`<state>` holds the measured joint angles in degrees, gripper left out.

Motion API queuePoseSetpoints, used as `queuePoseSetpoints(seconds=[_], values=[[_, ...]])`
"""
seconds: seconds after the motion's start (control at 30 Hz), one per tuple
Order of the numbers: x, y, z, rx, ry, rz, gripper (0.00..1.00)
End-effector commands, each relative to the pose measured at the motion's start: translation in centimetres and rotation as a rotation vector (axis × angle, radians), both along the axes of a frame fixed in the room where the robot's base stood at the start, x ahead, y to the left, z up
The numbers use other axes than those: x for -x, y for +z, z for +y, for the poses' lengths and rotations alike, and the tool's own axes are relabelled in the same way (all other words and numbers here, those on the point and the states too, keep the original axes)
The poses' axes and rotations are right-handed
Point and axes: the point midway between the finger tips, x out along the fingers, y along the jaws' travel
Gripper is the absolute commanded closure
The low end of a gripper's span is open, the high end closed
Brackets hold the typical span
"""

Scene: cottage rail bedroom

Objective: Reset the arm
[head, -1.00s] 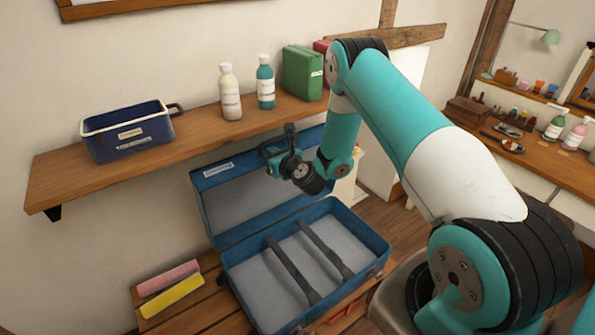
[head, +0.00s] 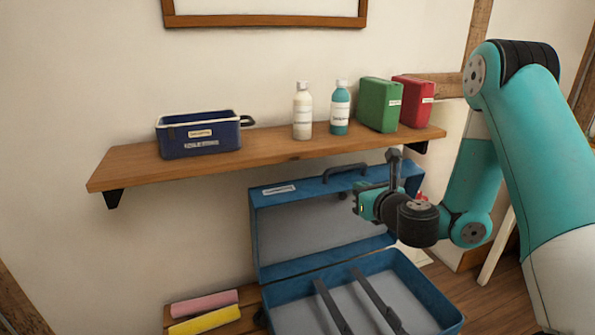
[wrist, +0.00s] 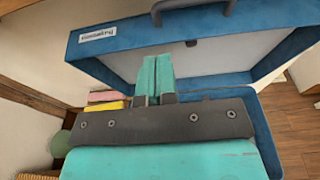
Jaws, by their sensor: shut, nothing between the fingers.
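My arm, teal with black joints, reaches in from the right in the head view. My gripper (head: 359,204) is in front of the raised lid of the blue suitcase (head: 268,230), above its open lower half. In the wrist view my gripper (wrist: 153,75) has its two teal fingers together, with nothing between them. The suitcase lid (wrist: 105,62) rises just beyond the fingers there and carries a white label. The suitcase holds nothing that I can see except two dark straps across its grey lining.
Above the suitcase, a wooden shelf (head: 135,170) holds a navy bin (head: 200,148), a cream bottle (head: 303,115), a teal bottle (head: 340,108), a green box (head: 378,106) and a red box (head: 414,102). Pink (head: 204,303) and yellow (head: 205,320) rolls lie left of the suitcase.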

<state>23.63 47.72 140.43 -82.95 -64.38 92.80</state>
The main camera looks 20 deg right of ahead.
Motion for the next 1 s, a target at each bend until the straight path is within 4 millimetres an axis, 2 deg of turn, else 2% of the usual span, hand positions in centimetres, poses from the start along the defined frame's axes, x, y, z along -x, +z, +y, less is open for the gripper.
queuePoseSetpoints(seconds=[0.07,0.17,0.27,0.33,0.37,0.4,0.43,0.5,0.57,0.63,0.7,0.8,0.87,0.9,1.0], values=[[0.0,0.1,0.1,0.004,0.005,-0.001,1.00],[-0.1,1.0,1.7,0.064,0.075,-0.016,1.00],[0.3,3.2,5.8,0.238,0.267,-0.065,1.00],[1.6,5.0,10.2,0.439,0.475,-0.127,1.00],[2.5,5.8,12.3,0.543,0.578,-0.163,1.00],[4.0,6.7,15.1,0.693,0.724,-0.219,1.00],[5.5,7.2,17.0,0.813,0.836,-0.266,1.00],[9.3,7.9,20.6,1.089,1.093,-0.388,1.00],[12.8,8.0,22.5,1.312,1.299,-0.498,1.00],[16.9,8.1,23.4,1.555,1.526,-0.633,1.00],[20.5,8.1,23.2,1.760,1.733,-0.763,1.00],[24.7,8.2,21.7,1.970,1.980,-0.924,1.00],[26.5,8.4,20.7,2.049,2.097,-0.999,1.00],[27.4,8.5,20.1,-2.038,-2.111,1.017,1.00],[29.0,8.8,18.9,-1.922,-2.044,0.998,1.00]])
